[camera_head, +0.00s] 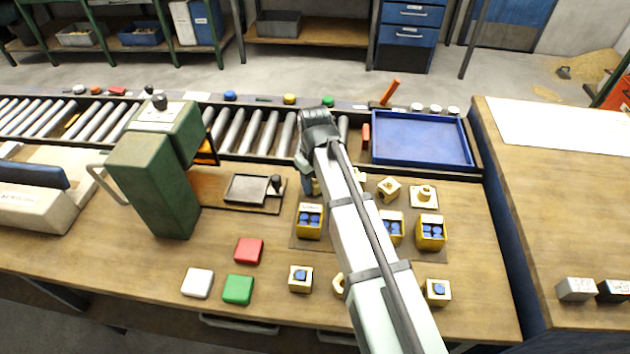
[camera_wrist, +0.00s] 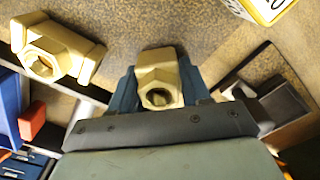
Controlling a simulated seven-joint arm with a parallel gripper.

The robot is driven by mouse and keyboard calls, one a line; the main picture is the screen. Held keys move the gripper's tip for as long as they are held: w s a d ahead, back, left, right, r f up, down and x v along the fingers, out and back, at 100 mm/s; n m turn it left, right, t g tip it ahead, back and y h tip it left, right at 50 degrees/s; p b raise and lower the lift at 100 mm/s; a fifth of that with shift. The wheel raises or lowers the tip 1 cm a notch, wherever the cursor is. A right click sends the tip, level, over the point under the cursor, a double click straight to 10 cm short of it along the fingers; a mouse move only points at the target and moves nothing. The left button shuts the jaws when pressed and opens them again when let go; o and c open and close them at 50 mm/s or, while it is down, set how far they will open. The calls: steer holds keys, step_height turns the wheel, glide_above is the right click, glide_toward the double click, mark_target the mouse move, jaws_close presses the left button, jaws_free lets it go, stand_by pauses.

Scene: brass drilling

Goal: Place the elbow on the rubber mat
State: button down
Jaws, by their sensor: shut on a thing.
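A brass-coloured fitting (camera_wrist: 158,85), seemingly the elbow, is held between the two blue fingers of my gripper (camera_wrist: 158,92) in the wrist view. Its round opening faces the camera. In the head view my gripper (camera_head: 311,186) points down behind my arm, at the back of the bench near the rollers; the held fitting is hidden there. A dark brown mat (camera_head: 300,243), apparently the rubber mat, lies under the yellow boxes, partly covered by my arm. I cannot tell how high the fitting is above the surface.
Yellow boxes with blue inserts (camera_head: 431,232) stand on the mat. Another brass fitting (camera_head: 388,188) lies nearby and shows in the wrist view (camera_wrist: 55,48). A dark plate with a knob (camera_head: 247,190) and a green press (camera_head: 155,180) stand left. A blue tray (camera_head: 420,140) lies behind right.

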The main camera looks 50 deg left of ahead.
steer(key=shift+f, duration=0.3)
steer(key=c, duration=0.5)
jaws_free()
steer(key=shift+r, duration=0.1)
step_height(320, 180, up, 12)
steer(key=shift+r, duration=0.1)
stand_by(0.7)
